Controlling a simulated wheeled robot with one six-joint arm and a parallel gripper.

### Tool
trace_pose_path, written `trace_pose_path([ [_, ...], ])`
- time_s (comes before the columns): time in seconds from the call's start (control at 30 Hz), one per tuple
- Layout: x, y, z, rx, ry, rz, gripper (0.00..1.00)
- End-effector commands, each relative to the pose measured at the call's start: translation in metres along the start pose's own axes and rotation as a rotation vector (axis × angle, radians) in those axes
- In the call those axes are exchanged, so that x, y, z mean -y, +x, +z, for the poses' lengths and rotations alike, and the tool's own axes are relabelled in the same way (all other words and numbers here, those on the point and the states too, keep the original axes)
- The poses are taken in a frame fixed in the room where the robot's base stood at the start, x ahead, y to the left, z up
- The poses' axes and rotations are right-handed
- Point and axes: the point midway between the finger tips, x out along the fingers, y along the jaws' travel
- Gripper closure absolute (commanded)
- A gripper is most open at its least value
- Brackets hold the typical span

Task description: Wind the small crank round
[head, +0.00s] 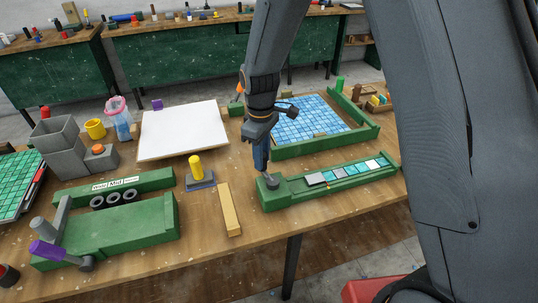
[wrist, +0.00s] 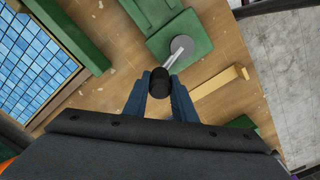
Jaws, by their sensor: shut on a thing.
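The small crank (wrist: 181,44) has a round grey hub and a short pale arm ending in a black knob (wrist: 159,83). Its hub (head: 271,182) sits on the left end of a long green tile channel (head: 330,193), whose green end block (wrist: 182,38) shows under it in the wrist view. My gripper (head: 262,163) reaches down over this end from above. In the wrist view, its blue fingers (wrist: 160,92) are shut on the black knob, one on each side. In the head view the fingers hide the knob.
A green-framed blue mosaic sheet (head: 310,120) lies behind the channel. A wooden bar (head: 229,208) lies just left of the crank. A yellow-handled stamp (head: 197,172), a white board (head: 183,131) and a green press with a purple-handled lever (head: 47,251) stand further left.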

Motion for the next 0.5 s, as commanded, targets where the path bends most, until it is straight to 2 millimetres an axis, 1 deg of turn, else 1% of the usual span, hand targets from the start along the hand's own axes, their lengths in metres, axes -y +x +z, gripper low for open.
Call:
trace_pose_path([
  [0.27,0.0024,0.0001,-0.0015,0.000,0.000,0.000,0.94],
  [0.3,0.0024,0.0001,-0.0015,0.000,0.000,0.000,0.71],
  [0.37,0.0024,0.0001,-0.0014,0.000,0.000,0.000,0.61],
  [0.4,0.0023,0.0001,-0.0014,0.000,0.000,0.000,0.54],
  [0.5,0.0023,0.0001,-0.0013,0.000,0.000,0.000,0.54],
])
